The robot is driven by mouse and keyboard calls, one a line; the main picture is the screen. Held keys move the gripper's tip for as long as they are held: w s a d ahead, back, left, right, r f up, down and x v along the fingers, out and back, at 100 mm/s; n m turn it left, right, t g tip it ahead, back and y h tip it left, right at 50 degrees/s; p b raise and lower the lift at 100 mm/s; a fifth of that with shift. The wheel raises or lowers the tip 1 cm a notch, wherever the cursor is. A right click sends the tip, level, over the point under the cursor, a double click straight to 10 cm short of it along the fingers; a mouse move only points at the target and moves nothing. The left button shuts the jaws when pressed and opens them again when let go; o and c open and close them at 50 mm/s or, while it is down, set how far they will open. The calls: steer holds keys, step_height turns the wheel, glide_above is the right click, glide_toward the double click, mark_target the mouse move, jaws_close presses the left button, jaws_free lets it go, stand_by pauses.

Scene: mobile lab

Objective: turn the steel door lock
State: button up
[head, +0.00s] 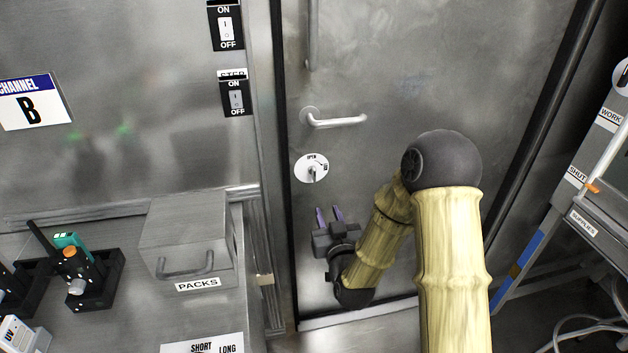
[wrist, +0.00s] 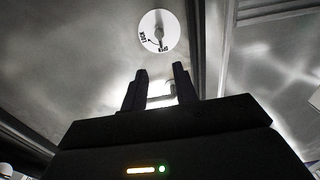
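The steel door lock (head: 312,168) is a round white plate with printed lettering and a small metal turn knob, set on the steel door (head: 400,70) below its lever handle (head: 335,121). The lock also shows near the top of the wrist view (wrist: 159,31), with its knob at the plate's middle. My gripper (head: 330,214) is below the lock in the head view, its two fingers pointing up towards it. In the wrist view the fingers (wrist: 159,84) stand apart with nothing between them. The gripper is open, empty and clear of the lock.
A grey box labelled PACKS (head: 190,235) sits on the bench left of the door. Two ON/OFF switches (head: 229,25) are on the wall at upper left. A rack with a SUPPLIES label (head: 583,224) stands at right. The door face around the lock is free.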

mark_target(315, 176)
steer(key=shift+w, duration=0.15)
steer(key=p+x, duration=0.1)
steer(key=x, duration=1.6)
steer(key=shift+w, duration=0.1)
jaws_close()
